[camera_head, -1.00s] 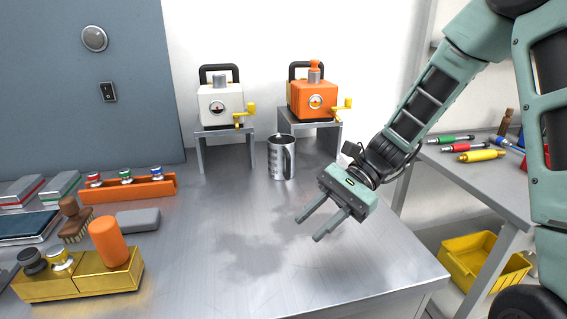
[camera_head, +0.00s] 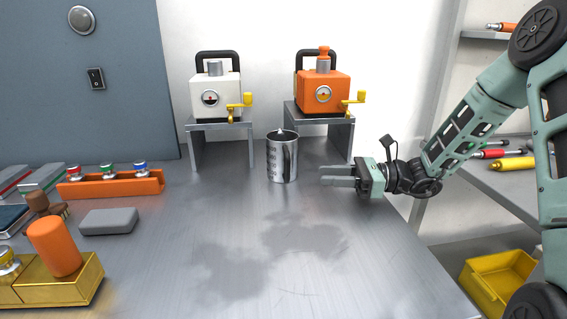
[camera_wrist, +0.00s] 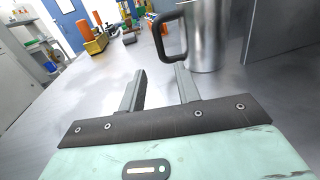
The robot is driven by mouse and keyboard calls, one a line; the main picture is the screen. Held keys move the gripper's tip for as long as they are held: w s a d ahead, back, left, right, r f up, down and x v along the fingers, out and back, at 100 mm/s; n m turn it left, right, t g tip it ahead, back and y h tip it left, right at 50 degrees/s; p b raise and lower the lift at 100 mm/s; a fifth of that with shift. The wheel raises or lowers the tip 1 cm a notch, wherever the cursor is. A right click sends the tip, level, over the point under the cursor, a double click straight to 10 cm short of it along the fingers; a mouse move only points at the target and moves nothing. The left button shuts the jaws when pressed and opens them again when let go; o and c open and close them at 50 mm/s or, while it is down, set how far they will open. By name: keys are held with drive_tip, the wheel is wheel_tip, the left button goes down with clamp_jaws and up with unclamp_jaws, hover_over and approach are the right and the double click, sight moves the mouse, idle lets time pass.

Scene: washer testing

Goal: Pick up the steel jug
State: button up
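The steel jug (camera_head: 282,160) stands upright on the metal table, in front of the gap between two small stands. In the wrist view the jug (camera_wrist: 208,40) is ahead and to the right, with its dark handle (camera_wrist: 168,32) toward my fingers. My gripper (camera_head: 322,176) is to the right of the jug, level and low over the table, pointing left at it. Its two fingers (camera_wrist: 158,78) are apart with nothing between them. A gap shows between the fingertips and the jug in the head view.
A white device (camera_head: 216,97) and an orange device (camera_head: 322,95) sit on stands behind the jug. At left are an orange rack (camera_head: 112,187), a grey block (camera_head: 108,222) and a yellow holder (camera_head: 60,285). The table's front middle is clear. A yellow bin (camera_head: 497,277) is at lower right.

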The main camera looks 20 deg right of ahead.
sight(287, 181)
drive_tip(key=x, duration=1)
drive_tip(key=shift+a+r, duration=0.15)
drive_tip(key=shift+r, duration=0.05)
clamp_jaws()
